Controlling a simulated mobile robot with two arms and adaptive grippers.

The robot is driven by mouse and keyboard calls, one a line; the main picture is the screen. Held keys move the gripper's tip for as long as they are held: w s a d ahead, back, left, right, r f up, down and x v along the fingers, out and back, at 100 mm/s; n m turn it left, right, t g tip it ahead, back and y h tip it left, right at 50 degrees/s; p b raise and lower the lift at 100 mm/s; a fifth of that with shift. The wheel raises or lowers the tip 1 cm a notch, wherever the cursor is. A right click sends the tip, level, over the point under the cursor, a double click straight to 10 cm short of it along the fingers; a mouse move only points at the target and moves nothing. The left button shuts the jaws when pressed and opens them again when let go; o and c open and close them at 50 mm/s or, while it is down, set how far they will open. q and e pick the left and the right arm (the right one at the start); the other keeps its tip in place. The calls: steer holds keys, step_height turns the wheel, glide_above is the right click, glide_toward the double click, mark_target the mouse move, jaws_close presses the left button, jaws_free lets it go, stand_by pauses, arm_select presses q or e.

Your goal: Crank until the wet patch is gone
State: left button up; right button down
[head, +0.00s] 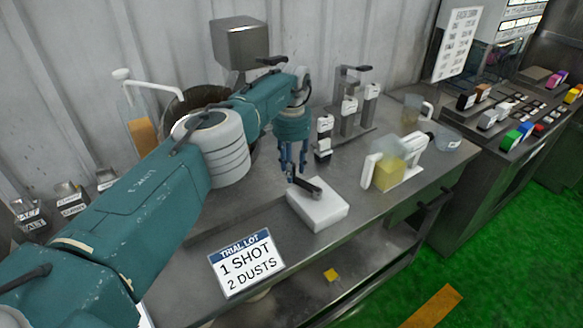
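My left arm comes in from the left and crosses the view. My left gripper (292,165) points down above a white block (325,212), close to a black-handled tool (310,188) lying on top. Its fingers look spread, with nothing clearly held; contact with the handle cannot be told. A brown-rimmed drum (196,97) stands behind my arm, which hides most of it. A white bent rod with a round knob (122,74) reaches toward the drum and looks like a crank. The drum's inside and any wet patch are hidden. My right gripper is out of view.
A steel table (255,215) carries a trial-lot sign (246,263), a white dispenser with yellow contents (386,174), a stand with dark-topped bottles (350,105), a jug (411,110) and a clear bowl (447,139). Small labelled bins (72,198) stand far left. A control console (490,115) is at right.

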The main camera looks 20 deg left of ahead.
arm_select(q)
step_height(320, 180, up, 12)
stand_by(0.7)
steer(key=shift+f, duration=0.1)
stand_by(0.3)
